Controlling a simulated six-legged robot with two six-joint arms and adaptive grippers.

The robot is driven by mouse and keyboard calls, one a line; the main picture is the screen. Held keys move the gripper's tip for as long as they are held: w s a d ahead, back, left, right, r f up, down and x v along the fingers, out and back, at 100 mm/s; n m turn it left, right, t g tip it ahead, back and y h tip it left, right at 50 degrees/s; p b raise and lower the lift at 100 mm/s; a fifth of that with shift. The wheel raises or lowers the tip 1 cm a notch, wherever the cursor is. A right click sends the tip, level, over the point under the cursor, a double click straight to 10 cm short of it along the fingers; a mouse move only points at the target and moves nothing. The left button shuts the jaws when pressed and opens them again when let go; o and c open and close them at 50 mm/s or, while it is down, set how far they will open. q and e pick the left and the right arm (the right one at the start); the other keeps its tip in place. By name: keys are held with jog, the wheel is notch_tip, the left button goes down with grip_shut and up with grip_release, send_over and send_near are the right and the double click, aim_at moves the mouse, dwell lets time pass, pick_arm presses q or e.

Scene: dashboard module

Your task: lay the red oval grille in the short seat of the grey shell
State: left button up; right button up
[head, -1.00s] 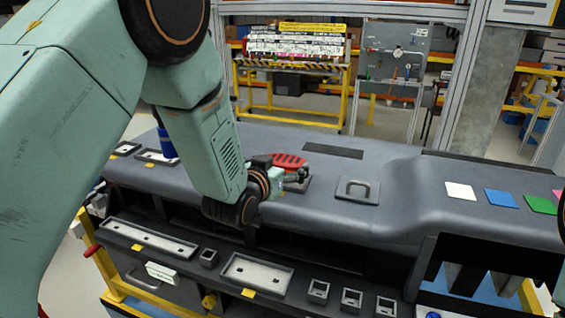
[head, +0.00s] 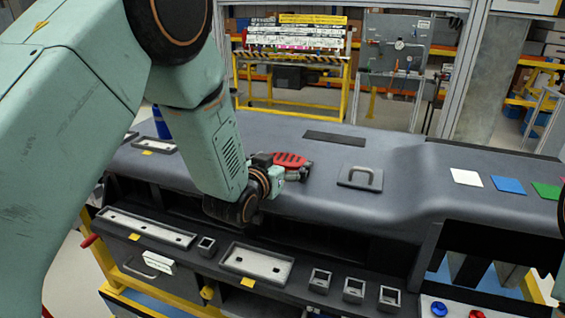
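The red oval grille (head: 289,158), with dark slots, is at the middle of the grey shell's (head: 330,205) top. My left gripper (head: 296,172) comes in from the left and is shut on its near side. The grille is low, over or in the small seat there; it and the gripper hide that seat, and I cannot tell whether they touch. My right gripper is not in view.
A grey plate with a handle (head: 360,178) lies just right of the grille. A dark flat strip (head: 335,139) lies behind. White, blue and green squares lie at right. Trays and small square cups line the front ledge.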

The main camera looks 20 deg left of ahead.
pick_arm(q)
jog(key=shift+s+d+r, duration=0.1)
jog(key=shift+s, duration=0.2)
jog(key=v, duration=1.1)
jog(key=shift+s, duration=0.3)
jog(key=shift+s+r, duration=0.1)
jog(key=shift+r, duration=0.05)
jog(key=x, duration=1.2)
jog(key=shift+w+r+p, duration=0.2)
jog(key=shift+r+p, duration=0.5)
jog(key=shift+s+r, duration=0.25)
